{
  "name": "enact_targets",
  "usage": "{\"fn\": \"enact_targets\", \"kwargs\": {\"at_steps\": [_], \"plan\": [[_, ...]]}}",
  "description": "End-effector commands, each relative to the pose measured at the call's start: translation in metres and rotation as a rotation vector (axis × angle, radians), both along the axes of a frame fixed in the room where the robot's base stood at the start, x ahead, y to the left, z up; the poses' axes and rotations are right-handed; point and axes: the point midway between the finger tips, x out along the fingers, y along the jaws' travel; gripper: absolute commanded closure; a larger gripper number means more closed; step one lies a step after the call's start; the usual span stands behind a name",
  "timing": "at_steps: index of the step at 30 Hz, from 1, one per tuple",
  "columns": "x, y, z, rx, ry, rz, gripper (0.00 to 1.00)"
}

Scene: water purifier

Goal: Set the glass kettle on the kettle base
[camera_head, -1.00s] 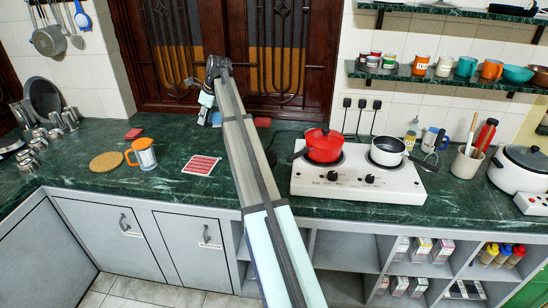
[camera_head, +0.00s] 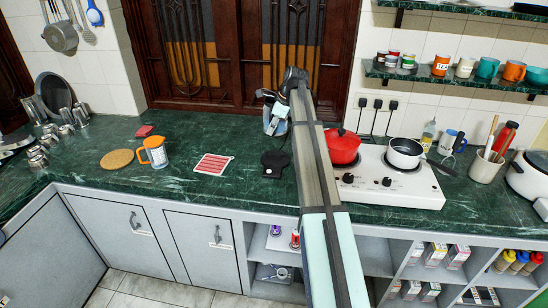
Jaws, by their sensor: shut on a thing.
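The kettle base (camera_head: 275,162) is a flat black disc on the green counter, just left of the stove, with nothing on it. My gripper (camera_head: 271,101) is above the counter behind the base, partly hidden by my own arm. It is shut on a pale, see-through thing that looks like the glass kettle (camera_head: 277,123), small and partly covered in this view. The kettle is farther back than the base. I cannot tell whether its bottom touches the counter.
A white two-burner stove (camera_head: 395,187) with a red pot (camera_head: 342,147) and a white pan (camera_head: 405,152) stands right of my arm. Wooden shutters (camera_head: 240,60) stand behind.

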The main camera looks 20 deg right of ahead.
Motion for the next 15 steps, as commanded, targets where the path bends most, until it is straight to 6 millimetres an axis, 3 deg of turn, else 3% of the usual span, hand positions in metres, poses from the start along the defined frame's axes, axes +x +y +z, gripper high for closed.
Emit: {"fn": "enact_targets", "kwargs": {"at_steps": [9, 15], "plan": [[-0.001, 0.0, -0.068, 0.001, 0.0, -0.001, 1.0], [0.0, 0.0, -0.095, 0.0, -0.003, -0.002, 1.0]]}}
